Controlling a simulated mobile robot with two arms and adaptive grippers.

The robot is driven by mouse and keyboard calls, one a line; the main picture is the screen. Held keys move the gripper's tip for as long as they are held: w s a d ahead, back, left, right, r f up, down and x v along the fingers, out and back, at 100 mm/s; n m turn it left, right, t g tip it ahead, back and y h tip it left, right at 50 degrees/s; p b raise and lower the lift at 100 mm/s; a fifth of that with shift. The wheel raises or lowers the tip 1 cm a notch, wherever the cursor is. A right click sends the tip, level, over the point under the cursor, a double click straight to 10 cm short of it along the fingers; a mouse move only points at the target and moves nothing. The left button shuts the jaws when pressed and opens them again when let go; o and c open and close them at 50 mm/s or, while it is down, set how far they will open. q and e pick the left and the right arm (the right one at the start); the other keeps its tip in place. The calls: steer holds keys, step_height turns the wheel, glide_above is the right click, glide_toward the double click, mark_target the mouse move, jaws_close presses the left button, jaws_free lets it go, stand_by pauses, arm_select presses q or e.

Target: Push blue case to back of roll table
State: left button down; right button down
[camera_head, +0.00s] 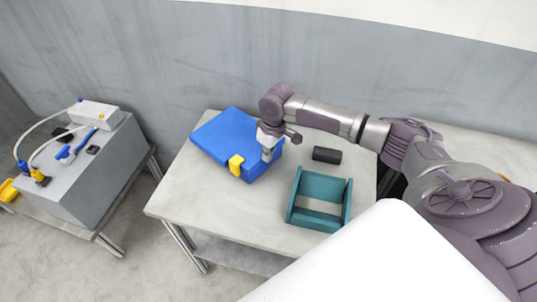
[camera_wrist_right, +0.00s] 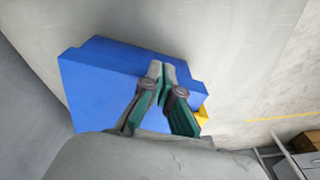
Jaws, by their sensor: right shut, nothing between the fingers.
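The blue case (camera_head: 226,138) lies flat on the left part of the roll table (camera_head: 190,205), near its back edge and the grey wall, with a yellow latch (camera_head: 236,165) on its front side. My right gripper (camera_head: 267,154) is shut and empty, at the right end of the case. The case also fills the middle of the right wrist view (camera_wrist_right: 95,85), with the shut fingertips (camera_wrist_right: 162,70) in front of it. I cannot tell whether the fingertips touch the case. My left gripper is not in view.
A teal open frame (camera_head: 297,215) and a small black block (camera_head: 326,155) sit on the table to the right of the case. A grey cabinet with a white box (camera_head: 95,115) and cables stands at the left, apart from the table. The table's front left is clear.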

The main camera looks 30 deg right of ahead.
steer(key=shift+w+a+b, duration=0.25)
steer(key=shift+w+a, duration=0.05)
steer(key=shift+w, duration=0.65)
steer(key=shift+w+a+b, duration=0.25)
steer(key=shift+w, duration=0.7)
steer(key=shift+s+d+r+p, duration=0.1)
steer(key=shift+s+r+p, duration=0.15)
steer(key=shift+p, duration=0.4)
steer(key=shift+s+d+f+p, duration=0.1)
steer(key=shift+s+d+p, duration=0.15)
steer(key=shift+s+p, duration=0.7)
steer(key=shift+s+d+f+p, duration=0.1)
steer(key=shift+s+p, duration=0.2)
steer(key=shift+p, duration=0.15)
step_height(320, 180, up, 6)
steer(key=p, duration=0.7)
glide_above(259, 153)
steer(key=s, duration=0.3)
steer(key=shift+w+d, duration=0.15)
steer(key=shift+d, duration=0.25)
